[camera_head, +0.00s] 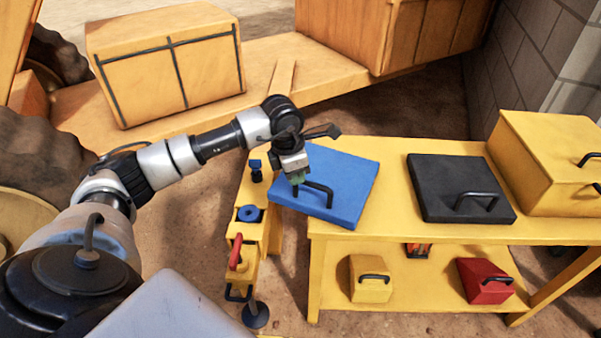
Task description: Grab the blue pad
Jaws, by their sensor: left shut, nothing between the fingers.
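The blue pad (345,184) is a flat square slab with a black bar handle (320,192) on top. It lies at the left end of the yellow table, with its left part reaching past the table's edge. My left gripper (296,188) points down over the pad's left part, just left of the handle. It is shut with nothing seen between its fingers. Whether the fingertips touch the pad or the handle, I cannot tell. The gripper and wrist hide part of the pad's left edge. My right gripper is not in view.
The yellow table (392,160) also holds a black pad (455,180) with a handle and a yellow box (545,160). A yellow case (370,279) and a red case (484,281) sit on the lower shelf. A narrow yellow stand (270,233) is left of the table.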

